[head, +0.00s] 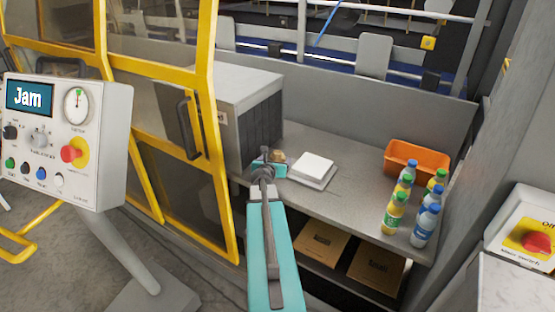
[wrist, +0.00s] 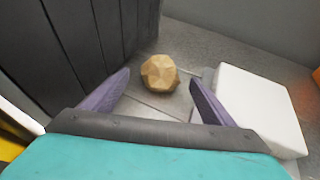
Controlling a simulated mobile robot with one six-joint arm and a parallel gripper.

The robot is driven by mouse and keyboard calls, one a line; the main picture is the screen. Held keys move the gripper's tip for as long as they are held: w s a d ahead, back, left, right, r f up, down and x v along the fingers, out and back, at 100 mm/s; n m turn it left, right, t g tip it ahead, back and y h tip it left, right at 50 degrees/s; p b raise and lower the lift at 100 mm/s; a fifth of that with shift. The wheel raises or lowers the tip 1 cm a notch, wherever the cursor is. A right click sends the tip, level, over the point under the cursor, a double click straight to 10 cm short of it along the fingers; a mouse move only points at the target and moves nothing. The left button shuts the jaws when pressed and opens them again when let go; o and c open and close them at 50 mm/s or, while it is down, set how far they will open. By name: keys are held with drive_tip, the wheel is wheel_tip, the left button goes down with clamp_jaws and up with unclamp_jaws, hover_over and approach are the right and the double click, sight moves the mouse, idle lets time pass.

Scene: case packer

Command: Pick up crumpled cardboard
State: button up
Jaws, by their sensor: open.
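The crumpled cardboard (wrist: 159,72) is a tan, faceted ball on the grey shelf, seen in the wrist view ahead of my gripper (wrist: 160,88). My gripper's two purple fingers are spread, with the ball just beyond and between their tips; nothing is held. In the head view my gripper (head: 270,162) is beside the grey box at the shelf's left end, and the cardboard (head: 279,156) shows just past it, partly hidden.
A white block (wrist: 258,105) lies close right of the fingers. A grey box with a dark slatted front (head: 262,130) stands close left. An orange bin (head: 418,154) and several bottles (head: 395,212) stand at the shelf's right. A yellow-framed door (head: 205,90) is at left.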

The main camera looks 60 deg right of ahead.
sight(278, 158)
drive_tip(key=shift+p+x, duration=0.85)
drive_tip(key=shift+x, duration=1.75)
drive_tip(key=shift+f, duration=0.15)
drive_tip(key=c, duration=1.1)
